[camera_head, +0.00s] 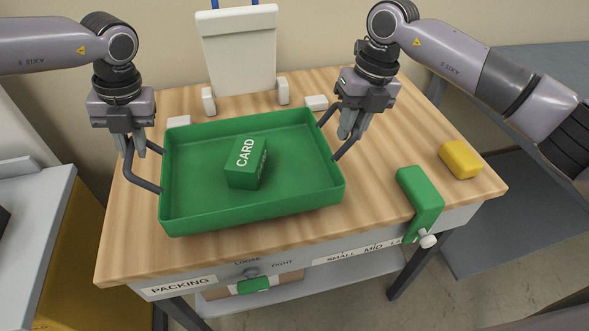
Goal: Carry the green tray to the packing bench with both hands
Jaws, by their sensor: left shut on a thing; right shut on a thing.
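The green tray (200,205) is over the wooden top of the packing bench (130,245), whose front edge bears a "PACKING" label. I cannot tell whether its underside touches the wood. A green box marked "CARD" (246,163) lies inside the tray, near its middle. My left gripper (134,150) is shut on the dark handle at the tray's left end. My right gripper (348,132) is shut on the dark handle at the right end. The fingers hide part of each handle.
A white upright device (238,50) stands behind the tray, with small white blocks around it. A green lever-like part (420,195) is at the bench's front right, with a yellow block (460,159) beyond it. A grey table (520,215) stands to the right.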

